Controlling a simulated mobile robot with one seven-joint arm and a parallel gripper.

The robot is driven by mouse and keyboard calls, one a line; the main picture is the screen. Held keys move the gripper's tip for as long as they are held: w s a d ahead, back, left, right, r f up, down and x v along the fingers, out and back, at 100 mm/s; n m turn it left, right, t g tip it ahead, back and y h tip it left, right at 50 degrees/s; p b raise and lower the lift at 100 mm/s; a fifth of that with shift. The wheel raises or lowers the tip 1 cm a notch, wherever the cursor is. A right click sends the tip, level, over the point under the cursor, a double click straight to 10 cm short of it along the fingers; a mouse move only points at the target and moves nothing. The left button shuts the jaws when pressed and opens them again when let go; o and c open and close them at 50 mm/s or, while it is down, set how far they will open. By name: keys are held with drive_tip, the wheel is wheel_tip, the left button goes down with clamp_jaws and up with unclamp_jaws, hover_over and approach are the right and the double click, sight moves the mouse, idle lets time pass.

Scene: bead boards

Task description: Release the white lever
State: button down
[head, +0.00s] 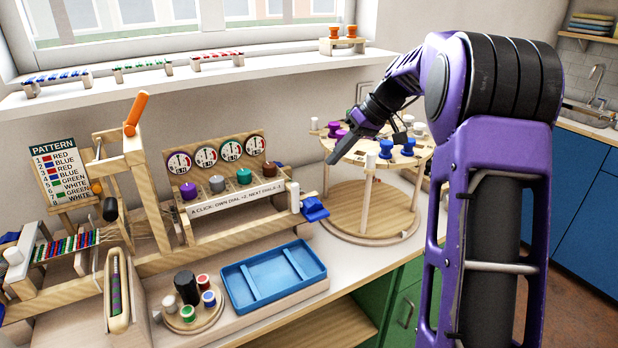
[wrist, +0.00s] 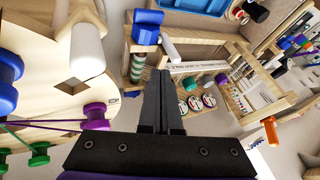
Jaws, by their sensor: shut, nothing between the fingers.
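A white upright cylinder (head: 294,196), which looks like the white lever, stands at the right end of the dial frame, beside a blue block (head: 314,209). In the wrist view a white cylinder (wrist: 168,46) lies just beyond my fingertips, near a blue block (wrist: 147,26). My gripper (head: 330,160) is above and to the right of that frame end, at the edge of the round board. Its fingers (wrist: 163,72) are together and empty, apart from the white cylinder. I cannot tell whether the lever is pressed.
The round two-tier wooden stand (head: 370,222) carries purple, blue and white spools close to my gripper. The dial frame (head: 230,222) has several coloured knobs. A blue tray (head: 272,280) and a round spool holder (head: 190,318) stand in front. A bead loom with an orange handle (head: 136,112) stands left.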

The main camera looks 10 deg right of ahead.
drive_tip(key=shift+a+r+y, duration=0.1)
drive_tip(key=shift+r+y, duration=0.15)
drive_tip(key=shift+y, duration=0.05)
drive_tip(key=shift+f, duration=0.15)
approach(295, 198)
drive_tip(key=w+f, duration=0.1)
drive_tip(key=w+a+f, duration=0.1)
drive_tip(key=w+f+b, duration=0.1)
drive_tip(key=f, duration=0.1)
drive_tip(key=shift+w+a+f, duration=0.15)
drive_tip(key=shift+a, duration=0.2)
drive_tip(key=shift+a, duration=0.1)
